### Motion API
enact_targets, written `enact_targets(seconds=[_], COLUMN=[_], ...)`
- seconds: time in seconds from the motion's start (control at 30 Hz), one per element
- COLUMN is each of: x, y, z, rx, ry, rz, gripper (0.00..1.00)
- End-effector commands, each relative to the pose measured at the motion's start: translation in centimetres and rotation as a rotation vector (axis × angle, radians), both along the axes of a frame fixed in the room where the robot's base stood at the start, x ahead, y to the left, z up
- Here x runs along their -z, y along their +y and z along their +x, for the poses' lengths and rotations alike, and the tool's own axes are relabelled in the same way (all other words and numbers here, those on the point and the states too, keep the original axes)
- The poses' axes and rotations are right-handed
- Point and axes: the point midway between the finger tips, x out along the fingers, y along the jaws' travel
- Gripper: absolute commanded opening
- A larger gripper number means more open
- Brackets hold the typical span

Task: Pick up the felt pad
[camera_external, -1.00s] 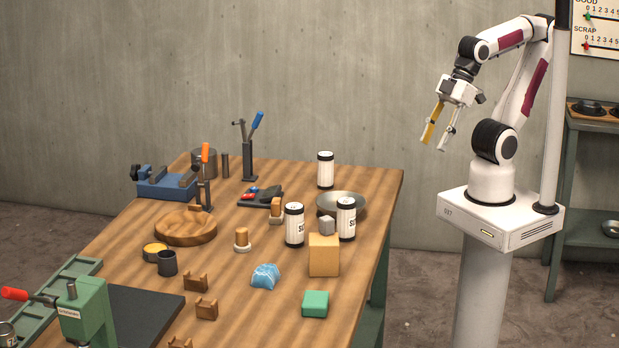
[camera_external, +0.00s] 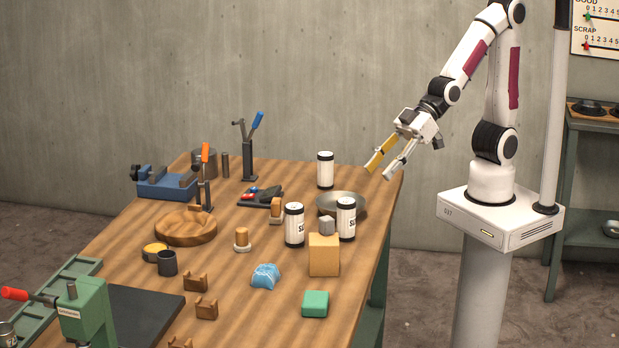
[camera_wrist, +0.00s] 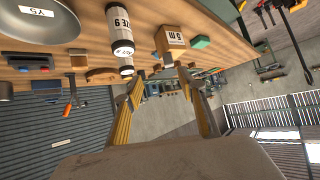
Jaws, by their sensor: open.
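I cannot tell for certain which item is the felt pad.
Striped cans (camera_external: 294,225), a metal bowl (camera_external: 326,202), a grey cube (camera_external: 326,226) and a tan box (camera_external: 324,255) crowd the right side. A blue cloth (camera_external: 265,276) lies in front. Clamps (camera_external: 249,155) stand at the back. Bare wood surrounds the front knob.

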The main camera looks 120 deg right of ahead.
Motion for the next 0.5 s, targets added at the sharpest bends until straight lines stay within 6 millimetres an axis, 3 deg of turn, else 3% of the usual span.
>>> enact_targets(seconds=[0.5], x=[3.1], y=[1.4], z=[7.1], rx=[0.026], ry=[-0.209], rz=[0.005], gripper=[0.40])
